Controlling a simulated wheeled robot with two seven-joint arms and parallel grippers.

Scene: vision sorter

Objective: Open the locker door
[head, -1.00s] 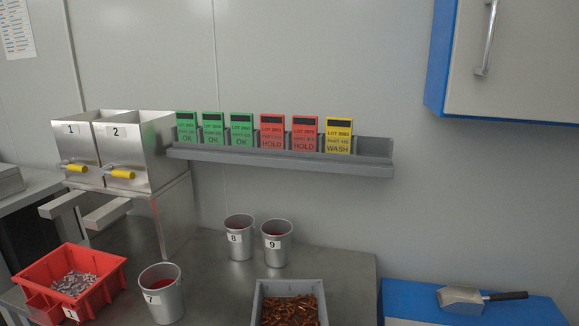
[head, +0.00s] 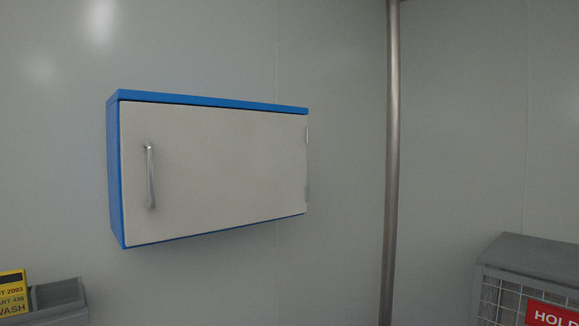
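The locker is a blue wall cabinet (head: 114,180) in the middle left of the head view. Its pale grey door (head: 225,170) is shut. A vertical metal bar handle (head: 151,178) is on the door's left side, and hinges (head: 307,165) show at its right edge. Neither of my grippers is in the head view, so their states do not show.
A vertical metal pipe (head: 392,160) stands right of the locker. A grey mesh cage (head: 520,275) with a red HOLD sign (head: 548,315) is at the lower right.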

